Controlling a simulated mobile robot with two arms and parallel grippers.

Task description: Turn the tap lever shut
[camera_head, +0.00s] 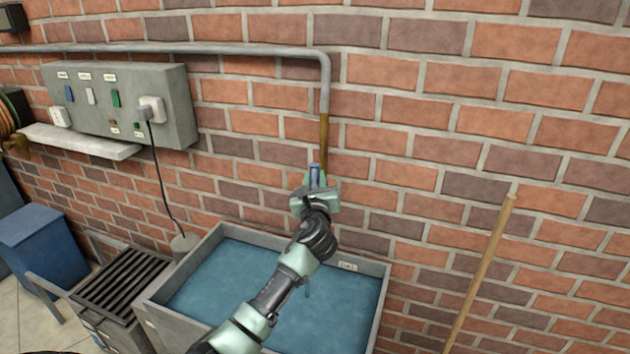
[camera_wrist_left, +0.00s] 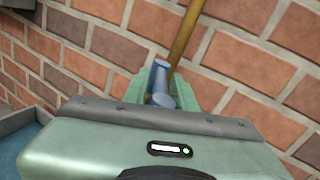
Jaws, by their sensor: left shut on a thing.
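The tap lever (camera_head: 315,174) is blue and stands at the lower end of the brass pipe on the brick wall, above the tank. My left gripper (camera_head: 315,187) reaches up to it from below, its green fingers closed around the lever. In the left wrist view the blue lever (camera_wrist_left: 160,82) sits between the two green fingers (camera_wrist_left: 166,92), in front of the brass pipe (camera_wrist_left: 186,35). The tap's body is mostly hidden behind my gripper. My right gripper is not in view.
A grey tank (camera_head: 222,232) with blue water stands below the tap. A wooden pole (camera_head: 482,268) leans on the wall at right. A switch panel (camera_head: 95,98) with a plugged cable is at left, above a grated box (camera_head: 122,280) and a blue bin (camera_head: 45,245).

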